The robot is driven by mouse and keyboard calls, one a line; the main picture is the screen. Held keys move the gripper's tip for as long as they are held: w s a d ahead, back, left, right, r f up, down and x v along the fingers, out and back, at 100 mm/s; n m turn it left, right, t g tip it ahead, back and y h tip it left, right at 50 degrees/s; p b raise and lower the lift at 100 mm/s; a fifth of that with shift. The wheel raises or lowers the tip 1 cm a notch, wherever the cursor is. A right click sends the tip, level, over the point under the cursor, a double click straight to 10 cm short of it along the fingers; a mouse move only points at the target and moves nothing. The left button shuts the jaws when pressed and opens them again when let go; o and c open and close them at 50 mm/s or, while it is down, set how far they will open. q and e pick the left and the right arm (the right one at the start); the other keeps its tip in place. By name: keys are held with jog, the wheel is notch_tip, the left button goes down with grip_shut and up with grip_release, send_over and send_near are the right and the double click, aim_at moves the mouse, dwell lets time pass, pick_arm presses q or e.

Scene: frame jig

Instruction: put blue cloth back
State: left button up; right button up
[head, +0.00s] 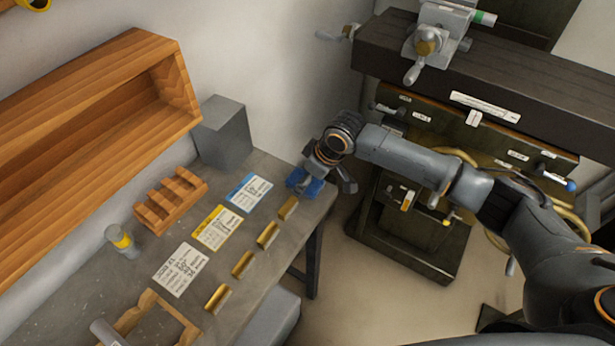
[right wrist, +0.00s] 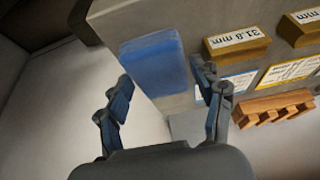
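The blue cloth (head: 304,182) lies folded at the far right corner of the grey workbench, next to the blue-striped card. It also shows in the right wrist view (right wrist: 154,62), flat on the bench top near the edge. My right gripper (head: 325,178) is over that corner and partly covers the cloth in the head view. In the right wrist view its two fingers (right wrist: 161,74) are spread, one to each side of the cloth, with nothing held between them. Whether a finger touches the cloth cannot be told. My left gripper is not in view.
Several brass-coloured blocks (head: 268,234) line the bench's front edge beside labelled cards (head: 216,228). A notched wooden rack (head: 170,200), a grey box (head: 222,132) and a yellow-banded cylinder (head: 122,241) stand behind. A wooden shelf (head: 95,140) hangs above. A dark bench with a vise (head: 430,45) stands right.

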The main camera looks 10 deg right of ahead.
jog(key=b+v, duration=0.1)
jog(key=v, duration=1.1)
jog(key=shift+r, duration=0.2)
jog(key=shift+w, duration=0.1)
